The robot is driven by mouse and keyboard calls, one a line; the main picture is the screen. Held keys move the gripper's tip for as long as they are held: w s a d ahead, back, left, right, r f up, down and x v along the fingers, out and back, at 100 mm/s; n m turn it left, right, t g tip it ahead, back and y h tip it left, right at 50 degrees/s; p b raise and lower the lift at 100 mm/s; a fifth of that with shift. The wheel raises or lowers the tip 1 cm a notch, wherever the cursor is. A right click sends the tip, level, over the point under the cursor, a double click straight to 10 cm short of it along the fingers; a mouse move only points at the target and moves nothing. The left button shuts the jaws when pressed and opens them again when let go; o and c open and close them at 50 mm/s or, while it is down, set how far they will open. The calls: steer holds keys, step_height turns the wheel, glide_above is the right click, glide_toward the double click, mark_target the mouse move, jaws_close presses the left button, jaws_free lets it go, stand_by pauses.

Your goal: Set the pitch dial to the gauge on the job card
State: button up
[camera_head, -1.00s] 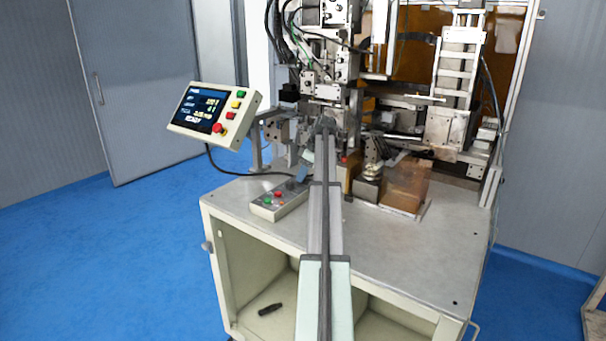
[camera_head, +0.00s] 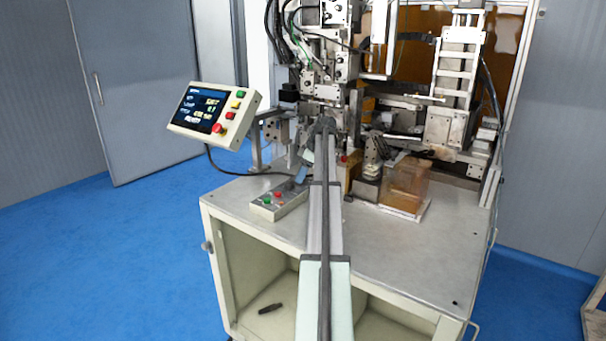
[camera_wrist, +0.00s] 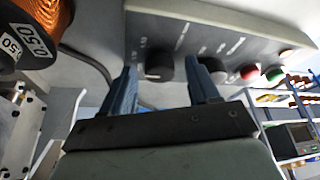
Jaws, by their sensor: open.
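In the wrist view my gripper (camera_wrist: 160,68) is open, with its two blue fingers on either side of a black round knob (camera_wrist: 158,68) on a grey control panel (camera_wrist: 200,30). I cannot tell whether either finger touches it. A second dark knob (camera_wrist: 213,66) is close to the right finger. Printed marks by the knobs are too blurred to read. In the head view my gripper (camera_head: 302,171) is low at the back end of the small control box (camera_head: 272,214), and my arm hides part of it. I cannot make out a job card.
A red button (camera_wrist: 249,72) and a green button (camera_wrist: 275,75) are right of the knobs. A copper wire spool (camera_wrist: 50,20) with number labels is at the upper left. A screen panel (camera_head: 212,113) stands left of the machine. The tabletop's front right (camera_head: 400,250) is clear.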

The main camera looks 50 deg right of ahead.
steer(key=v, duration=1.3)
steer(key=shift+s+r, duration=0.25)
steer(key=shift+r, duration=0.1)
steer(key=shift+a, duration=0.1)
